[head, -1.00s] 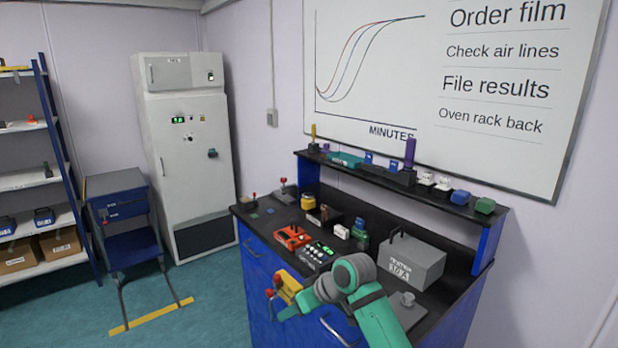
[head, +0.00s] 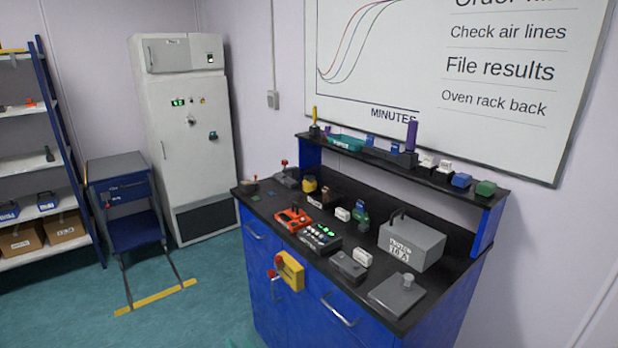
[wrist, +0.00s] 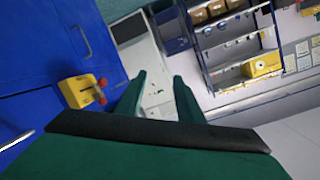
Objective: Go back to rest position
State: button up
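My gripper (wrist: 158,95) shows in the wrist view as two green fingers standing apart with nothing between them. It points past the blue bench front toward the white cabinet and the shelves. In the head view my gripper and most of my arm are out of sight; only a small green trace shows at the bottom edge. The black-topped blue bench (head: 460,290) stands clear of my arm in the head view.
On the bench are a grey box (head: 411,243), a red device (head: 293,218) and a grey lidded plate (head: 400,293). A yellow box with red knobs (head: 290,270) juts from the bench front, also in the wrist view (wrist: 80,92). Open floor (head: 200,315) lies left.

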jog(key=s+d+f+m+t+h, duration=0.1)
jog(key=s+d+f+m+h, duration=0.15)
jog(key=s, duration=0.55)
jog(key=s+d+f+m+t+h, duration=0.15)
jog(key=s+d+f, duration=0.25)
jog(key=s, duration=0.4)
jog(key=s+d+f+m+h, duration=0.1)
jog(key=s+d+f+h, duration=0.2)
jog(key=s, duration=0.6)
jog(key=s+d+r+n+h, duration=0.1)
jog(key=s+d+r, duration=0.3)
jog(key=s, duration=0.5)
jog(key=s+d+r+n+h, duration=0.1)
jog(key=s+d+r, duration=0.3)
jog(key=s, duration=0.6)
jog(key=shift+d+n+t, duration=0.25)
jog(key=shift+n+t, duration=0.1)
jog(key=shift+n, duration=0.55)
